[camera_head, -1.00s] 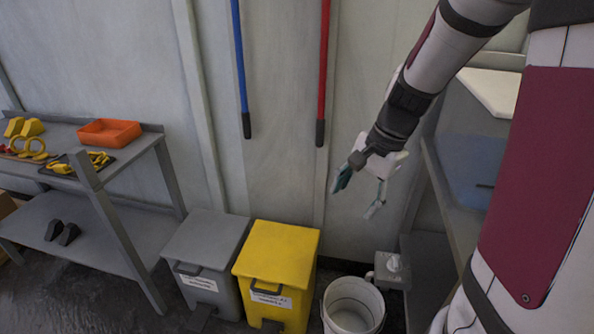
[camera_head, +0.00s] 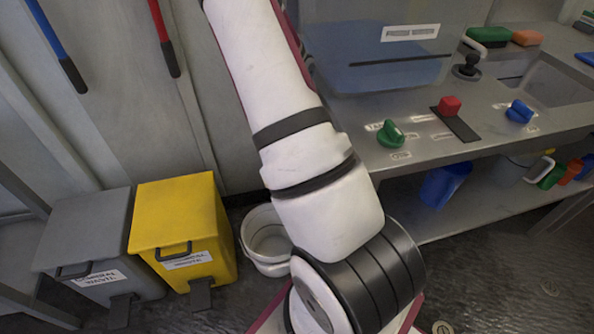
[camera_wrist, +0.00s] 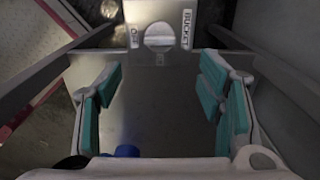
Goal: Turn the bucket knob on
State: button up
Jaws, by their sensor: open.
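The bucket knob (camera_wrist: 159,37) shows at the top middle of the wrist view, on a grey panel between an "OFF" label on the left and a "BUCKET" label on the right. Its grip bar seems to lie crosswise; I cannot tell which end is the pointer. My gripper (camera_wrist: 160,75) is open, its teal pads spread wide to left and right, with nothing between them. The knob lies beyond the fingertips, roughly centred and apart from them. In the head view my arm hides the knob and gripper. A white bucket (camera_head: 250,256) stands on the floor left of my arm.
A yellow bin (camera_head: 178,215) and a grey bin (camera_head: 88,235) stand left of the bucket. At right a steel counter (camera_head: 480,145) carries a green knob (camera_head: 391,134), a red knob (camera_head: 449,106) and a blue knob (camera_head: 519,111). A blue container (camera_head: 444,184) sits on its lower shelf.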

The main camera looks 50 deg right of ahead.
notch_tip(320, 180, down, 11)
jog(key=b, duration=0.3)
jog(key=shift+f, duration=0.15)
jog(key=c, duration=1.1)
